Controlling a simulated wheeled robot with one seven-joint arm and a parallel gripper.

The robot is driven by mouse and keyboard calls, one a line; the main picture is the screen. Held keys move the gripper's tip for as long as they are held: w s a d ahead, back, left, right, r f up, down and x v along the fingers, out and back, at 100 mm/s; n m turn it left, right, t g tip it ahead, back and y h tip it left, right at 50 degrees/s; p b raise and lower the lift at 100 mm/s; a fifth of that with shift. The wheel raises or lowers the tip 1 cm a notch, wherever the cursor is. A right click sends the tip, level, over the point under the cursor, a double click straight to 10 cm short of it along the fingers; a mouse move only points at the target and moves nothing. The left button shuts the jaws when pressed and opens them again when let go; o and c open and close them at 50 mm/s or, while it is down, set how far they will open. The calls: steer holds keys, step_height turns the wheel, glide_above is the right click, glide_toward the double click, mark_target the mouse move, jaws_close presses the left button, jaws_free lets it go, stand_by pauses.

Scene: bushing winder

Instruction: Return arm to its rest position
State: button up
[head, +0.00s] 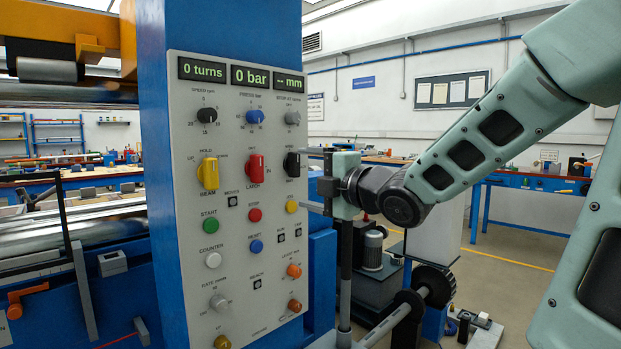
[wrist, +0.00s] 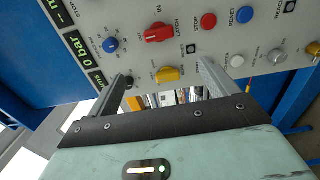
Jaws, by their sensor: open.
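My gripper (head: 308,179) is at the right edge of the grey control panel (head: 228,135) in the head view, beside the black selector knob (head: 291,164). Its two fingers point left toward the panel, one above the other, with a gap between them. The wrist view shows the gripper (wrist: 165,75) open, with nothing held between the fingers. The panel appears turned in that view, and a yellow knob (wrist: 168,74) shows between the fingers. I cannot tell whether a fingertip touches the panel. My arm reaches in from the right, bent at the elbow.
The panel is on a blue column (head: 232,25); its displays read "0 turns" and "0 bar". Metal rollers (head: 105,225) lie to the left. Below my gripper are a vertical post (head: 345,275) and a black-flanged spool (head: 434,286). A blue workbench (head: 525,183) stands farther back right.

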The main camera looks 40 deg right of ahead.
stand_by(0.4)
steer(key=s+a+f+m+g+p, duration=0.1)
steer(key=a+f+m+g+p, duration=0.15)
steer(key=a, duration=0.35)
steer(key=s+a+f+m+g+y+p, duration=0.1)
steer(key=a+f+m+g+p, duration=0.1)
steer(key=a+f+g, duration=0.35)
steer(key=s+a+f+m+g+p, duration=0.1)
steer(key=a+f+m+p, duration=0.15)
steer(key=a, duration=0.45)
steer(key=s+a+f+m+g+p, duration=0.1)
steer(key=s+a+g, duration=0.2)
steer(key=s, duration=0.3)
steer(key=s+a+f+m+g+p, duration=0.1)
steer(key=s+a+g, duration=0.2)
steer(key=s, duration=0.3)
steer(key=s+a+f+m+g+h+p, duration=0.1)
steer(key=s+a+m+g, duration=0.1)
steer(key=s, duration=0.5)
steer(key=shift+a+f+g+p, duration=0.4)
steer(key=shift+a+g, duration=0.1)
steer(key=shift+a, duration=0.65)
